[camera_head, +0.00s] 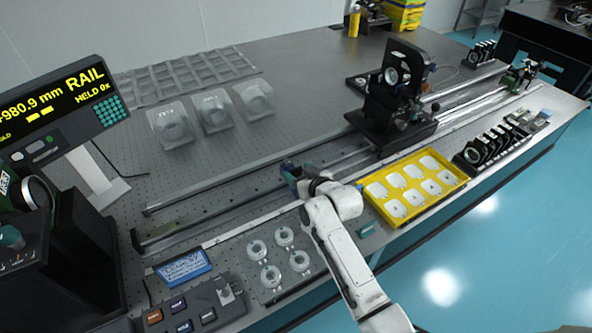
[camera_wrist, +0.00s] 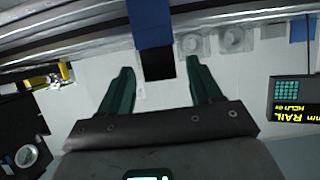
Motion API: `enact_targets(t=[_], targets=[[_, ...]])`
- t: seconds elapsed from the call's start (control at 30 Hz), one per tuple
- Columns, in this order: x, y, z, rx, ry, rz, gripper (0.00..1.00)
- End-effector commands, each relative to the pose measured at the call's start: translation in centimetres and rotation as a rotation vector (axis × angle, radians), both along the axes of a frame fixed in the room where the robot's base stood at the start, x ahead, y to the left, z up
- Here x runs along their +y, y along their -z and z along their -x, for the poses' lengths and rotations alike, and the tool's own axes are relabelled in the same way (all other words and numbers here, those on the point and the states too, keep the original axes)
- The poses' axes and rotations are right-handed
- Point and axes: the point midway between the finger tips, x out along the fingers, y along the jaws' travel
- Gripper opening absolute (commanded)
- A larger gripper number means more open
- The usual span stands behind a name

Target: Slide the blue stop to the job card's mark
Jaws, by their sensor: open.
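The blue stop (camera_wrist: 150,22) shows in the wrist view as an upright blue block with a black lower part, against the metal rails. My gripper (camera_wrist: 160,66) has its two teal fingers apart, one on each side of the stop's black end; I cannot tell whether they touch it. In the head view my gripper (camera_head: 290,171) is over the near rail, and the stop cannot be made out clearly there. The job card (camera_head: 183,267), blue-edged with handwriting, lies at the front left; its writing is too small to read.
Long rails (camera_head: 185,232) run across the table, with a black optics carriage (camera_head: 392,120) to the right. A yellow tray (camera_head: 413,187) and ring mounts (camera_head: 271,276) sit in front.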

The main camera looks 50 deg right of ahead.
Motion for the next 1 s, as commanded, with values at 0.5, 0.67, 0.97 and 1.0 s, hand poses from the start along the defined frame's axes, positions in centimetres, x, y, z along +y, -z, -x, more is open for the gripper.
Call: enact_targets(t=[0.5, 0.67, 0.97, 1.0], targets=[[-0.6, 0.9, -2.0, 0.000, 0.000, -0.001, 0.64], [-0.6, 0.9, -2.0, 0.000, 0.000, 0.000, 0.56], [-0.6, 0.9, -2.0, 0.000, 0.000, 0.000, 0.27], [-0.6, 0.9, -2.0, 0.001, 0.000, 0.000, 0.24]])
